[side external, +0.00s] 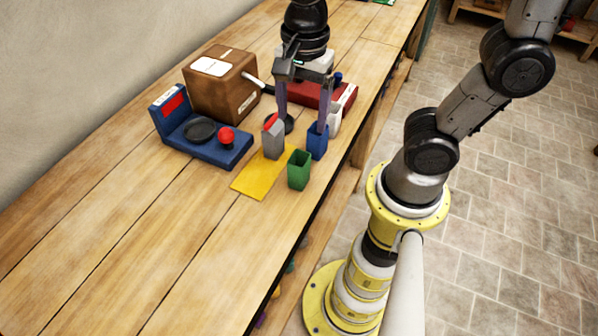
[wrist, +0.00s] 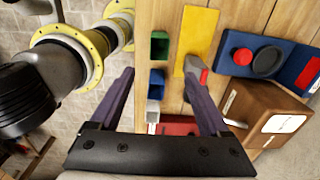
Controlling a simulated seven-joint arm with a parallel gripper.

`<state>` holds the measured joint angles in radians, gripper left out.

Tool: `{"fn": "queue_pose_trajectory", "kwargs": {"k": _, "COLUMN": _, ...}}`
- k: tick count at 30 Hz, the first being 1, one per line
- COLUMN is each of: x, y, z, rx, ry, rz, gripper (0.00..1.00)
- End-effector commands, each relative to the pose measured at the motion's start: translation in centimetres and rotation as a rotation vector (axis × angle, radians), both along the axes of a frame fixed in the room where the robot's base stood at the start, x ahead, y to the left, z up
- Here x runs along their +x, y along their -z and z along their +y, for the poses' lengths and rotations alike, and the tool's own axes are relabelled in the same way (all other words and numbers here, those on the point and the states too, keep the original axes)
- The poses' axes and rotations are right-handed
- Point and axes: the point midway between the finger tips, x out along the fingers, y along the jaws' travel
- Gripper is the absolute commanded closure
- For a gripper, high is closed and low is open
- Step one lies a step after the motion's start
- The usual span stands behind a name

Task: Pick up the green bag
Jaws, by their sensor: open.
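The green bag (side external: 299,170) is a small, upright, open-topped green container near the table's front edge, beside a yellow mat (side external: 255,182). It also shows at the top centre of the wrist view (wrist: 159,46), beyond my fingertips. My gripper (side external: 302,122) is open and points down. It is above the row of small containers, farther up the table than the green bag and apart from it. In the wrist view no object is held between its fingers (wrist: 159,72).
A blue container (side external: 317,142) and a white one (side external: 334,120) line up behind the green bag. A grey, red-topped object (side external: 272,140) stands by the mat. A blue scale (side external: 205,145), brown box (side external: 222,85) and red case (side external: 310,93) are nearby. The near-left tabletop is clear.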

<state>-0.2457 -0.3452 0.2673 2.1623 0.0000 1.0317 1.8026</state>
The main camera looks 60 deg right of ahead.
Motion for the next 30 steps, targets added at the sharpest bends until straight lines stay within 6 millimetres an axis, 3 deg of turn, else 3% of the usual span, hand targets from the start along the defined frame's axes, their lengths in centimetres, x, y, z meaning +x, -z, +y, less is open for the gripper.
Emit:
{"fn": "queue_pose_trajectory", "kwargs": {"k": 5, "x": -0.2, "y": 1.7, "z": 0.6, "rx": -0.008, "ry": -0.029, "rz": 0.031, "gripper": 0.20}}
{"fn": "queue_pose_trajectory", "kwargs": {"k": 15, "x": -0.3, "y": 7.7, "z": 0.5, "rx": -0.008, "ry": -0.029, "rz": 0.031, "gripper": 0.20}}
{"fn": "queue_pose_trajectory", "kwargs": {"k": 23, "x": -0.2, "y": 9.6, "z": 0.6, "rx": -0.007, "ry": -0.029, "rz": 0.027, "gripper": 0.20}}
{"fn": "queue_pose_trajectory", "kwargs": {"k": 30, "x": 0.0, "y": 12.8, "z": 1.0, "rx": -0.008, "ry": -0.030, "rz": 0.031, "gripper": 0.20}}
